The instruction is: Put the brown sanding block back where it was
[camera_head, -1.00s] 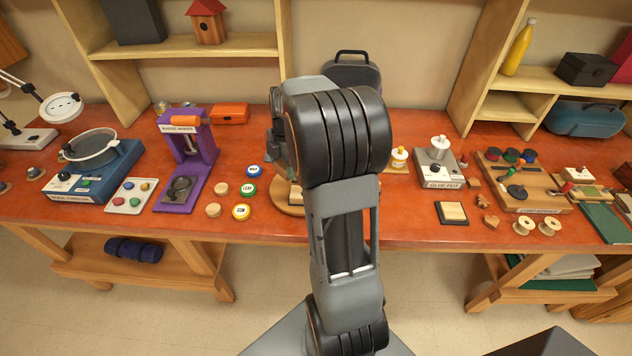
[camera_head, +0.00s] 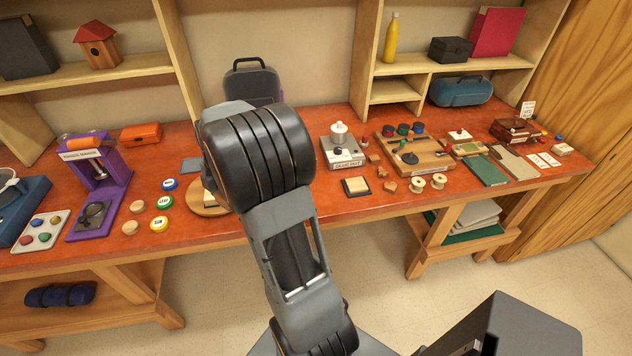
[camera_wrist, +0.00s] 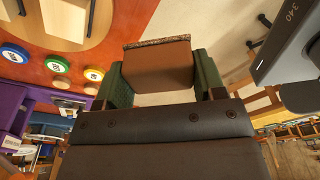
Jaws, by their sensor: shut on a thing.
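The brown sanding block (camera_wrist: 158,68) is in my gripper (camera_wrist: 162,72) in the wrist view. It sits between two green finger pads, its rough, speckled edge toward the top of the picture. Beyond it are the red-orange bench top and the pale floor, and the block looks clear of both. In the head view the block and the gripper are hidden behind my arm. I see no marked empty place for the block.
On the red-orange bench (camera_head: 310,211) a round wooden board (camera_head: 207,211) is partly behind my arm. A purple badge maker (camera_head: 100,185) stands left.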

